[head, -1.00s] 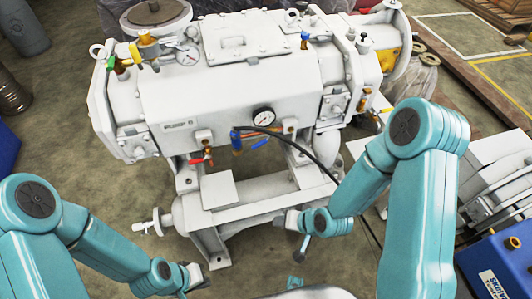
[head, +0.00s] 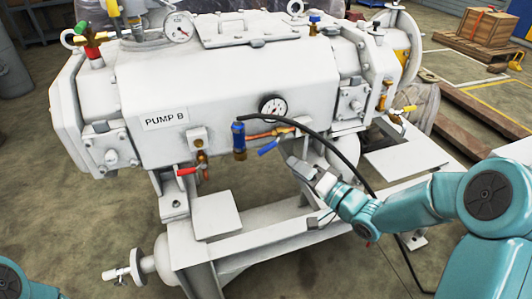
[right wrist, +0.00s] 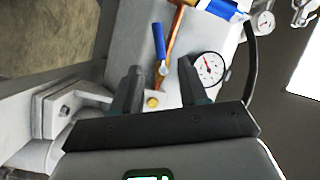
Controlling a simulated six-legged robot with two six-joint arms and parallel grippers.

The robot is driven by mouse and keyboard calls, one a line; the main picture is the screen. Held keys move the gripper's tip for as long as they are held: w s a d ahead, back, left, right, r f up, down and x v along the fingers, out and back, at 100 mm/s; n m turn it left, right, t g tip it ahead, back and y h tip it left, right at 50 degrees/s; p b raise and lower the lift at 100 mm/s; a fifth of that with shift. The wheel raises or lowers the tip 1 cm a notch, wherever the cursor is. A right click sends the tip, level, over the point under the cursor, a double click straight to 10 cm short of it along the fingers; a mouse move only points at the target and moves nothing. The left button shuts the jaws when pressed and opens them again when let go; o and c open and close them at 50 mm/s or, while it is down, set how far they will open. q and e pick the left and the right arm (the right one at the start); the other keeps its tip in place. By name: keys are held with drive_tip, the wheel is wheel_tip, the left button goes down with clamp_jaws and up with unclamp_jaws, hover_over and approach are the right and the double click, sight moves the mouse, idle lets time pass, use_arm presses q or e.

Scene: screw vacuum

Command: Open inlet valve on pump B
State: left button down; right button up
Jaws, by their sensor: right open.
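Pump B (head: 235,105) is a large white machine with a "PUMP B" label (head: 165,118). A blue-handled valve (head: 268,147) sits on a copper pipe at its front, below a round gauge (head: 273,106). A red-handled valve (head: 187,171) hangs further left. I cannot tell from any marking which is the inlet. My right gripper (head: 302,180) is open and empty, just right of and below the blue handle, apart from it. In the right wrist view the blue handle (right wrist: 160,45) lies ahead, between the lines of the open fingers (right wrist: 160,82). My left gripper is out of view.
A yellow-handled valve (head: 409,109) is at the pump's right end; green and red handles (head: 88,35) are at upper left. The white frame (head: 290,235) lies below.

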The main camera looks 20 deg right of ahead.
sight(268, 148)
drive_tip(key=b+x, duration=0.2)
drive_tip(key=x, duration=0.8)
drive_tip(key=shift+w+a+f, duration=0.15)
drive_tip(key=shift+w+a, duration=0.05)
drive_tip(key=shift+w, duration=0.05)
drive_tip(key=shift+w+a+b, duration=0.15)
drive_tip(key=shift+w+b, duration=0.15)
drive_tip(key=shift+w, duration=0.15)
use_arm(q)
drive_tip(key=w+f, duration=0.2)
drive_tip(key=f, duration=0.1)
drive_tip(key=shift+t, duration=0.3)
use_arm(e)
clamp_jaws()
